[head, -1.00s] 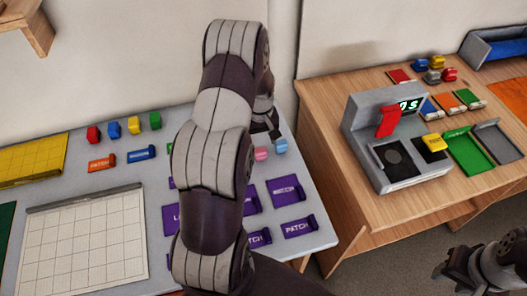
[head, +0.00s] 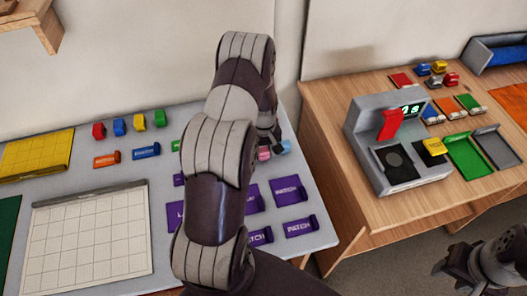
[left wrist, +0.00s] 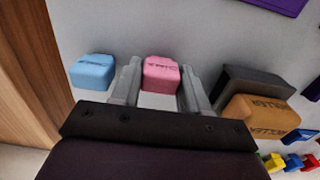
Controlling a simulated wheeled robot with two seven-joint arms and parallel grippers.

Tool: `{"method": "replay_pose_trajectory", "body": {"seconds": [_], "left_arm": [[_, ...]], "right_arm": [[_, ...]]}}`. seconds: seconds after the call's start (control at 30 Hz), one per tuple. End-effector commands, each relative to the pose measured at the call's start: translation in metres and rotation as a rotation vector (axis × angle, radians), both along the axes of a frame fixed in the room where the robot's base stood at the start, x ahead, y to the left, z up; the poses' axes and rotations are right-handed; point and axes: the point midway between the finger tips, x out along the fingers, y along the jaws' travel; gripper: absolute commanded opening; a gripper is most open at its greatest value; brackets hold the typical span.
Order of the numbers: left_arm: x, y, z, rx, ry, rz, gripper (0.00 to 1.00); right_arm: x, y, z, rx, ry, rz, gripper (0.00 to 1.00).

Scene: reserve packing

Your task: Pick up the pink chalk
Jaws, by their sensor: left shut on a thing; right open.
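The pink chalk (left wrist: 161,75) is a small pink block between the two fingers of my left gripper (left wrist: 160,88) in the left wrist view. The fingers are shut on it, one on each side. It appears to be at the grey table's surface, and I see no clear gap under it. In the head view the pink chalk (head: 264,154) shows partly, beside my left gripper (head: 273,147). My right gripper (head: 452,264) is open and empty at the lower right of the head view, away from the tables.
A light blue chalk (left wrist: 92,71) stands just left of the gripper in the left wrist view. A black block and an orange-brown lettered block (left wrist: 258,120) lie close on its right. Purple labelled holders (head: 288,190) are nearer on the table. A grey device (head: 365,150) stands on the wooden table.

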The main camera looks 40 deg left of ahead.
Motion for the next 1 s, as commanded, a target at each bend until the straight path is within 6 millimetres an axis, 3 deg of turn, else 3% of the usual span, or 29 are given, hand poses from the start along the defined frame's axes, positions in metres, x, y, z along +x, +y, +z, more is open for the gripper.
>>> {"method": "replay_pose_trajectory", "body": {"seconds": [0.17, 0.3, 0.73, 1.0], "left_arm": [[0.001, 0.001, 0.014, 0.002, -0.004, 0.000, 0.25], [0.001, 0.001, 0.038, 0.002, -0.005, 0.000, 0.25], [-0.074, -0.060, 0.095, 0.001, -0.003, -0.002, 0.25], [-0.091, -0.073, 0.109, 0.001, -0.001, -0.001, 0.25]], "right_arm": [[0.000, 0.000, -0.007, 0.000, 0.000, 0.000, 0.43], [0.000, 0.000, -0.016, 0.000, 0.000, 0.000, 0.43], [0.000, 0.000, -0.035, 0.000, 0.000, 0.000, 0.43], [0.000, 0.000, -0.036, 0.000, 0.000, 0.000, 0.43]]}}
